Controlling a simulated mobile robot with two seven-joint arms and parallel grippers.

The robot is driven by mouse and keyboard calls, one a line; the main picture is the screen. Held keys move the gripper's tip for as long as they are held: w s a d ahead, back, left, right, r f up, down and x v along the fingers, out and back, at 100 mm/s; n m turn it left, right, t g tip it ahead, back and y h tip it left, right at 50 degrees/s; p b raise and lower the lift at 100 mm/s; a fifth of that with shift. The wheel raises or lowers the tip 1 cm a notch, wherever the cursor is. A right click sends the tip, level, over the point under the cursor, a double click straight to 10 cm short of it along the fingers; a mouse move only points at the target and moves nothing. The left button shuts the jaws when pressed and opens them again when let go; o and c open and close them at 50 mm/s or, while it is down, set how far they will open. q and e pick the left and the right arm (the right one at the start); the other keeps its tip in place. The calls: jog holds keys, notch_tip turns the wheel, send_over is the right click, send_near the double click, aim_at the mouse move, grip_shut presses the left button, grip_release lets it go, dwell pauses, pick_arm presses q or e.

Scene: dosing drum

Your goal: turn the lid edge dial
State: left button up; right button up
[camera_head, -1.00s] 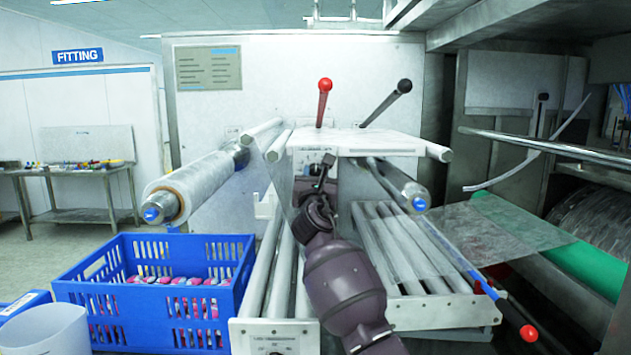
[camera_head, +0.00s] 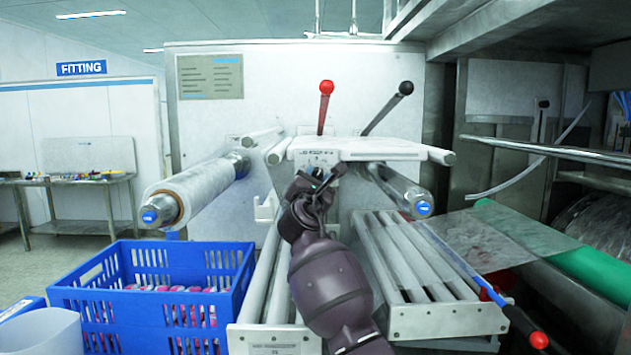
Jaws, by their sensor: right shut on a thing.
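The white lid (camera_head: 370,150) lies across the middle of the machine, with a small labelled panel (camera_head: 318,158) on its front edge. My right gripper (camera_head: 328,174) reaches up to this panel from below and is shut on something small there. I take it to be the lid edge dial, but the dark fingers cover it, so its pointer and setting cannot be read. My right wrist and forearm hide the area just below the panel. My left gripper does not show.
A red-knobbed lever (camera_head: 325,105) and a black-knobbed lever (camera_head: 388,108) stand behind the lid. A film roll (camera_head: 195,190) sticks out at left above a blue crate (camera_head: 150,265) of small packs. Metal rollers (camera_head: 412,255) lie right of my arm.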

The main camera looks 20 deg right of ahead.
jog(key=o, duration=0.7)
jog(key=shift+o, duration=1.1)
jog(key=v, duration=1.1)
jog(key=shift+f, duration=0.1)
